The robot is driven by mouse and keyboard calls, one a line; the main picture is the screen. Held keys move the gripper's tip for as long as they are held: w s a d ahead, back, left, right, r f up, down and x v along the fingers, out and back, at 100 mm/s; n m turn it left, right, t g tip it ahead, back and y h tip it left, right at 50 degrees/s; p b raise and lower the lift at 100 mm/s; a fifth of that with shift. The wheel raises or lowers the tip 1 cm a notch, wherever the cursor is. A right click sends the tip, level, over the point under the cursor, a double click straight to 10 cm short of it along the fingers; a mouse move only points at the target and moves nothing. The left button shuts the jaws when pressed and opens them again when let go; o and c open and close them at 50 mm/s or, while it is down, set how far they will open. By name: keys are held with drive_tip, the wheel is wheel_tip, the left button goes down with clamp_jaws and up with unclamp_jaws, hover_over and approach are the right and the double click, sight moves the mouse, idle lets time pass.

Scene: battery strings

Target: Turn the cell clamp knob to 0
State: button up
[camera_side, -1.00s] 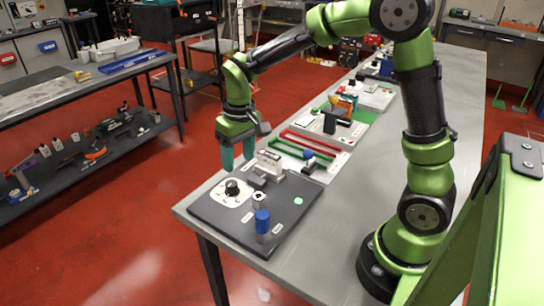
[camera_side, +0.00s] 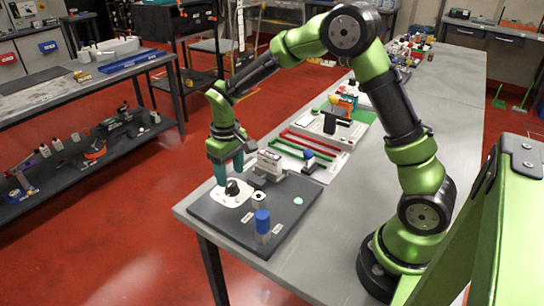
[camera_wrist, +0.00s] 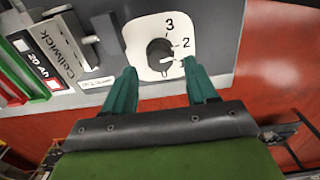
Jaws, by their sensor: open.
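The cell clamp knob (camera_wrist: 160,54) is a black round knob on a white dial plate (camera_wrist: 138,30), with the numbers 3 and 2 readable in the wrist view. A light mark on the knob is toward its lower right, near the 2; the 0 cannot be read. In the side view the knob (camera_side: 232,188) sits at the board's left end. My gripper (camera_wrist: 163,80) is open, with its teal fingers apart on both sides of the knob's near edge. In the side view my gripper (camera_side: 230,178) is low over the dial plate. Contact with the knob cannot be seen.
The dark board (camera_side: 289,226) also carries a blue-capped cylinder (camera_side: 262,221), a small white-topped post (camera_side: 259,199) and a grey block labelled Cellwick (camera_wrist: 62,50). Red and green rails (camera_side: 315,140) lie beyond. The table's edge is close on the left.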

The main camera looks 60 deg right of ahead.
sight(231, 183)
drive_tip(key=shift+f, duration=0.1)
drive_tip(key=shift+f, duration=1.7)
drive_tip(key=c, duration=0.9)
drive_tip(key=m, duration=0.5)
drive_tip(key=shift+m, duration=0.4)
